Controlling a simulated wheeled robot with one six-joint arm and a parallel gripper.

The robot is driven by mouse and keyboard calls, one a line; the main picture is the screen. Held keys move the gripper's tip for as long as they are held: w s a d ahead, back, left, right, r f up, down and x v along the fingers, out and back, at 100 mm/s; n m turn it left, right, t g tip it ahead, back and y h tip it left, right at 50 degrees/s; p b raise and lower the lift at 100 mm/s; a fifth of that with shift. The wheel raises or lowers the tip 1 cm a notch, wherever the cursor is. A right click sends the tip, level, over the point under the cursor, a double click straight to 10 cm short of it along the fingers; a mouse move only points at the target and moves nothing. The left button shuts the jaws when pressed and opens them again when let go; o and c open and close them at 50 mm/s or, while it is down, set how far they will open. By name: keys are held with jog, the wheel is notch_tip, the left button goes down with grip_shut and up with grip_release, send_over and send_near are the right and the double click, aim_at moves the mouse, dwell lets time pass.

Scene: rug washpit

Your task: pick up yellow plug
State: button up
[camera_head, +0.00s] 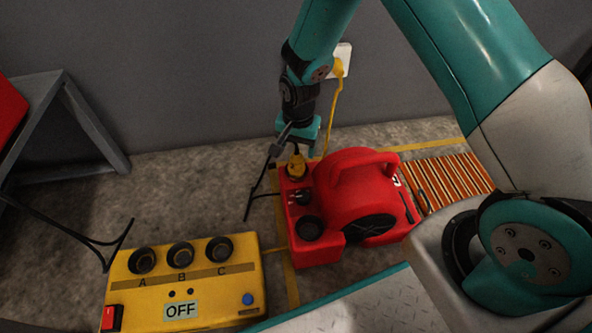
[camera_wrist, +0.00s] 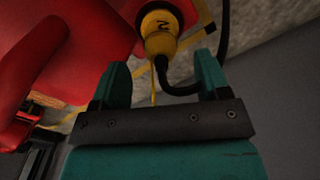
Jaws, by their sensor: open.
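A yellow plug (camera_head: 296,163) sits on the top of the red blower, at its left end. In the wrist view the yellow plug (camera_wrist: 160,40) has a black mark and a dark cable leading off to the right. My gripper (camera_head: 298,147) is just above it. In the wrist view my gripper (camera_wrist: 160,72) is open and empty, its teal fingers apart on either side of the plug's near end. I cannot tell whether a finger touches it. A second yellow plug (camera_head: 338,68) is in the wall outlet, with a yellow cord.
The red blower (camera_head: 354,200) stands below my arm. A yellow box (camera_head: 215,282) with sockets A, B, C and an OFF label lies at the front left. A black cable (camera_head: 262,180) hangs beside the blower. A grey table (camera_head: 55,125) is left; a striped rug (camera_head: 448,178) is right.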

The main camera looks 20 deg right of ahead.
aim_at(297, 153)
notch_tip(297, 153, down, 5)
jog(key=b, duration=0.3)
jog(key=shift+b, duration=0.4)
jog(key=shift+a+r, duration=0.1)
jog(key=shift+r, duration=0.05)
jog(key=shift+c, duration=0.2)
jog(key=c, duration=1)
